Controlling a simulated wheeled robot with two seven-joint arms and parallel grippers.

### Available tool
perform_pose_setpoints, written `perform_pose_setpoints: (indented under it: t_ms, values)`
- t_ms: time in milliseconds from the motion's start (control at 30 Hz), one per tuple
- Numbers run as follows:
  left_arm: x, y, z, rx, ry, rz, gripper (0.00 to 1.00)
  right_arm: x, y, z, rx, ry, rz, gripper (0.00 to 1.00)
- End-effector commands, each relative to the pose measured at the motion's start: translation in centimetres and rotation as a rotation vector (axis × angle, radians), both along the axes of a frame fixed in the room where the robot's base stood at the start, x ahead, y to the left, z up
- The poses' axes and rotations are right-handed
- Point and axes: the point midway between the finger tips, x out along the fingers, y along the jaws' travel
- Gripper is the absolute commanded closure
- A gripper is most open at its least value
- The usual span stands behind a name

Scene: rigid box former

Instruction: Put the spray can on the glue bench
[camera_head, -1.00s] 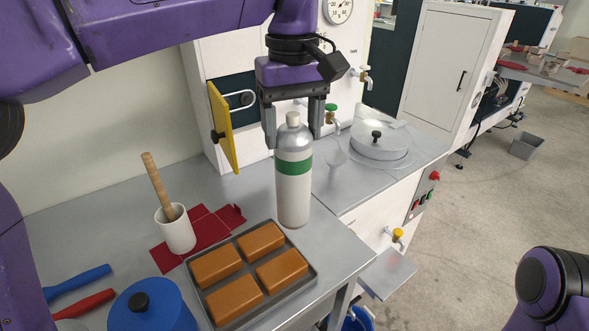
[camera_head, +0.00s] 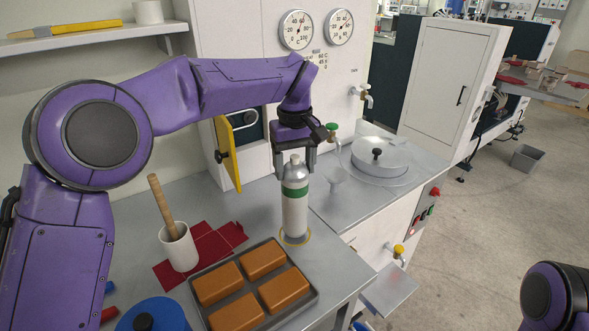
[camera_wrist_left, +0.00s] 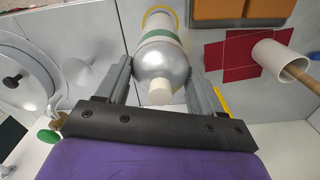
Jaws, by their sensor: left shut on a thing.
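The spray can (camera_head: 294,214) is white and silver with a green band and a pale cap. It is upright over the grey glue bench (camera_head: 250,220), its base within a yellow ring marking (camera_head: 309,237). I cannot tell whether the base touches the bench. My left gripper (camera_head: 296,172) is shut on the can's upper part from above. In the left wrist view the can (camera_wrist_left: 161,62) sits between the two fingers, with the yellow ring behind its far end. My right gripper is out of view.
A tray (camera_head: 313,297) of brown blocks lies just in front of the can. A white cup (camera_head: 180,250) with a wooden handle stands on red sheets to the left. An open yellow door (camera_head: 228,153) is behind left. A clear funnel (camera_head: 337,182) and round lid (camera_head: 378,160) are to the right.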

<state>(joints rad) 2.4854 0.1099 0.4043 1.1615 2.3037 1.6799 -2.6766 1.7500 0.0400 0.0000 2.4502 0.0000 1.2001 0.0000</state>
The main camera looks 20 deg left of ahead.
Motion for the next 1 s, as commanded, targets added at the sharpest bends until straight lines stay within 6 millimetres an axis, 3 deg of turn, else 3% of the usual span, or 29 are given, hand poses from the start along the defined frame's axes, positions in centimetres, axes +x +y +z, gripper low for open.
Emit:
perform_pose_setpoints:
  t_ms: [133,467,500,567,867,1000]
  values:
    - [0.0,0.0,-1.4,-0.001,-0.002,0.002,1.0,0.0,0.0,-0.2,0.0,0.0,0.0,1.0]
    - [0.0,0.0,-1.7,-0.002,-0.001,0.002,1.0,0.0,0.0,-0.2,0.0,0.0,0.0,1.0]
    - [0.0,0.0,-1.8,-0.001,0.0,0.002,0.3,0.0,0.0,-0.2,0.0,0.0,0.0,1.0]
    - [0.0,0.0,-1.8,0.0,0.0,0.002,0.1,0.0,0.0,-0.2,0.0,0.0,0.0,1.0]
    - [0.0,0.0,-1.6,-0.001,-0.001,0.003,0.08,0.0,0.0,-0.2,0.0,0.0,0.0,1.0]
    - [0.0,0.0,0.1,-0.003,-0.004,0.002,0.08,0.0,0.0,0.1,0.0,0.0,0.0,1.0]
